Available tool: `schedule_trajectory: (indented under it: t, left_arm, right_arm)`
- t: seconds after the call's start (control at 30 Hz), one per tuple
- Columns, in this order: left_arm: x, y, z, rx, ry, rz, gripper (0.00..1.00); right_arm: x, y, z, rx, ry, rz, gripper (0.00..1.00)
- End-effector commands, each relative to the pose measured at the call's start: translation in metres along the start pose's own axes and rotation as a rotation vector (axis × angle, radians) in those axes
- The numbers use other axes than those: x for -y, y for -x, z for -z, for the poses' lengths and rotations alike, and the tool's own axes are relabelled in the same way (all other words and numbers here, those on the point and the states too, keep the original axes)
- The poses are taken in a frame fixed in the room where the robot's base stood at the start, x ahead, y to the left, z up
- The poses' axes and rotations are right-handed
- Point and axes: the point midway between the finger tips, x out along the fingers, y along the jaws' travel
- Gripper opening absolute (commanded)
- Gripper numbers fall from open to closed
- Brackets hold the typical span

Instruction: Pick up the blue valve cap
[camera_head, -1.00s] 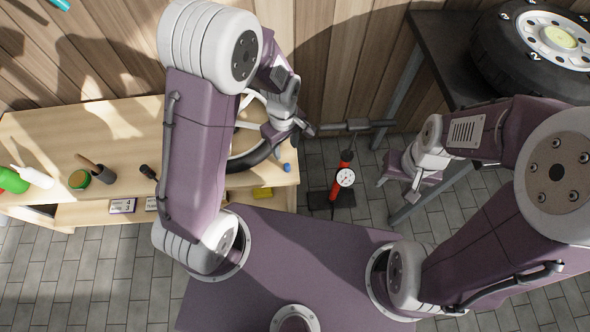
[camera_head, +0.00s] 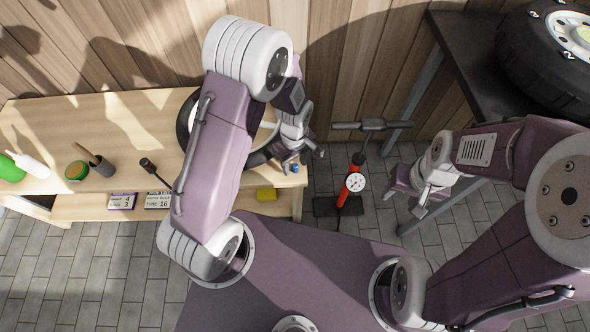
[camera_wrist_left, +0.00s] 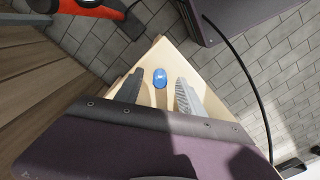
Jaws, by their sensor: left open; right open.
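The small blue valve cap (camera_head: 295,168) stands near the right front corner of the wooden workbench (camera_head: 130,125). In the left wrist view the blue cap (camera_wrist_left: 160,78) lies between and a little beyond the two fingertips of my left gripper (camera_wrist_left: 157,88). My left gripper (camera_head: 296,158) is open and empty, above the bench corner and close to the cap; I cannot tell whether it touches it. My right gripper (camera_head: 422,203) is open and empty, off to the right over the floor, away from the bench.
A wheel (camera_head: 188,115) lies on the bench behind my left arm. A red pump with a gauge (camera_head: 355,183) stands on the floor right of the bench. A tyre (camera_head: 545,65) rests on a dark table.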

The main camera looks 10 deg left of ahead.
Motion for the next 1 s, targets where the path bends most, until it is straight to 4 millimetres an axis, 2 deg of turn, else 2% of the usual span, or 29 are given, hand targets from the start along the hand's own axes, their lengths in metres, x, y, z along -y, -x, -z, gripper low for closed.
schedule_trajectory:
  t: [0.03,0.23,0.4,0.83,1.0]
  left_arm:
    - [0.001,-0.01,0.0,0.001,0.0,0.002,0.46]
    - [0.0,-0.008,0.0,-0.001,0.0,-0.001,0.46]
    - [0.0,-0.008,0.0,-0.001,0.0,-0.001,0.0]
    - [0.0,-0.007,0.0,-0.001,0.0,-0.001,0.0]
    - [-0.001,0.01,0.0,-0.001,0.0,-0.003,0.0]
  right_arm:
    - [0.0,-0.006,-0.001,0.0,0.0,0.0,0.51]
    - [0.0,-0.003,0.0,0.0,0.0,0.0,0.51]
    - [0.0,-0.003,0.0,0.0,0.0,0.0,0.51]
    - [0.0,-0.003,0.0,0.0,0.0,0.0,0.51]
    - [0.0,0.007,0.001,0.0,0.0,0.0,0.51]
